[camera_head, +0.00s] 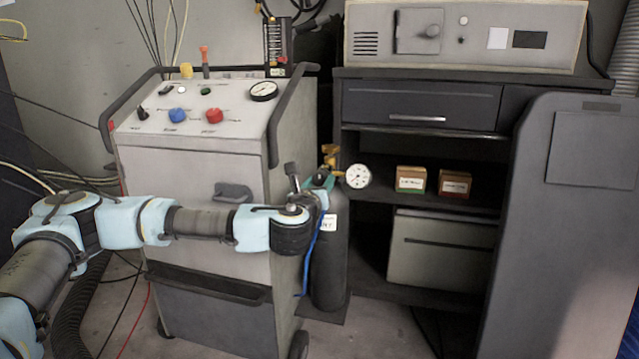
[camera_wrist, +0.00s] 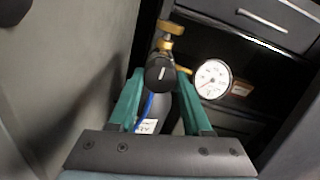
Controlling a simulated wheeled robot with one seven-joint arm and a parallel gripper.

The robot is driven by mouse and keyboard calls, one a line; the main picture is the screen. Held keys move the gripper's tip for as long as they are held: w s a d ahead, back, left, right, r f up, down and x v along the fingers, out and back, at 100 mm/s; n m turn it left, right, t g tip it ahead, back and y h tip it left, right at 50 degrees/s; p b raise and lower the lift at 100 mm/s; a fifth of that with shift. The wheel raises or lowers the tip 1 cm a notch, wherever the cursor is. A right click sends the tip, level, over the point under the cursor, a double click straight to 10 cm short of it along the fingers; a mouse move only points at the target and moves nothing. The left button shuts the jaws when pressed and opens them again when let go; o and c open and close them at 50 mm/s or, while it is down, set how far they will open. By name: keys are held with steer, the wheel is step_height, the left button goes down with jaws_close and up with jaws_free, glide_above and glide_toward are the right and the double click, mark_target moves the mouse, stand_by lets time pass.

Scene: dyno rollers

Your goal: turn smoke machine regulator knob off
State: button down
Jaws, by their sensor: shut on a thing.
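The regulator's black knob (camera_wrist: 160,74) sits between the two green fingers of my gripper (camera_wrist: 159,88) in the wrist view. The fingers are shut on it from both sides. Brass fittings (camera_wrist: 171,36) and a round white gauge (camera_wrist: 212,79) show beyond and to the right of the knob. In the head view my gripper (camera_head: 322,181) reaches the regulator on top of a dark gas cylinder (camera_head: 327,262), just left of the gauge (camera_head: 358,176). The knob is hidden there by my wrist and fingers. I cannot tell its exact setting.
A grey machine cabinet (camera_head: 190,195) with knobs on its sloped top stands close left of the cylinder. A dark shelf unit (camera_head: 420,139) with two small boxes (camera_head: 411,179) stands behind right. A blue hose (camera_head: 313,250) runs beside the cylinder. A dark panel (camera_head: 560,240) stands at right.

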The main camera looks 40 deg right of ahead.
stand_by(0.4)
steer(key=shift+c, duration=1.7)
jaws_free()
steer(key=p+v, duration=0.1)
steer(key=v, duration=0.9)
steer(key=shift+s+a, duration=0.25)
steer(key=shift+a, duration=0.1)
